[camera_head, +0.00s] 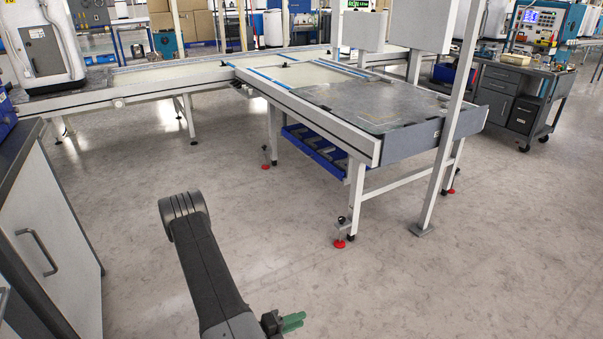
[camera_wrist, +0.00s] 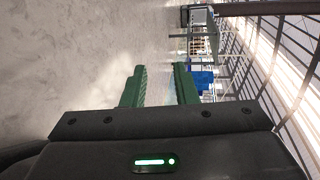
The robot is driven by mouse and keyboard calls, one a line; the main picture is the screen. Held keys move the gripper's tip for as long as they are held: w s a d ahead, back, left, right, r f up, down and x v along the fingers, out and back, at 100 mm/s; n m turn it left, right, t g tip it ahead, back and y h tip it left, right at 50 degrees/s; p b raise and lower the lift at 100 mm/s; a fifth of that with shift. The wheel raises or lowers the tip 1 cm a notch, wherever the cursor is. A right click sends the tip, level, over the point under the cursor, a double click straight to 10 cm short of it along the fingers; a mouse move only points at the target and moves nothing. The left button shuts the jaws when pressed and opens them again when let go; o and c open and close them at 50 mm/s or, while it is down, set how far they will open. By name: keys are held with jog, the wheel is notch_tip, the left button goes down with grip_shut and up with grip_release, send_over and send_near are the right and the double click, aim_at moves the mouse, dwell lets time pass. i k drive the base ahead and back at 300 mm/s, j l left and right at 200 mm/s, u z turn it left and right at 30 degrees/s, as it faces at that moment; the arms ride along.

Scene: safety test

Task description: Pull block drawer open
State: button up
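My gripper (camera_wrist: 159,68) has two green fingers, spread apart with nothing between them in the wrist view. In the head view its green fingertips (camera_head: 293,322) show at the bottom, over open floor. A white-fronted cabinet (camera_head: 60,255) with dark edges stands at the left, with a grey bar handle (camera_head: 37,251) on its front. It looks shut, and my gripper is well to the right of it. A dark grey cart with drawers (camera_head: 500,86) stands far off at the upper right, its drawers seemingly shut. I cannot tell which one is the block drawer.
A conveyor table (camera_head: 420,143) on white legs stands ahead, with a blue tray (camera_head: 325,152) beneath it. A white post (camera_head: 445,150) rises at its right side. A white machine (camera_head: 40,45) stands at the upper left. Bare grey floor (camera_head: 120,180) lies between cabinet and table.

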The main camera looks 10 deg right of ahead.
aim_at(338, 153)
jog(key=i+l, duration=0.15)
jog(key=i, duration=0.7)
jog(key=i+l, duration=0.15)
jog(key=i, duration=0.75)
jog(key=i+l, duration=0.1)
jog(key=i, duration=0.75)
jog(key=i+l, duration=0.15)
jog(key=i, duration=0.7)
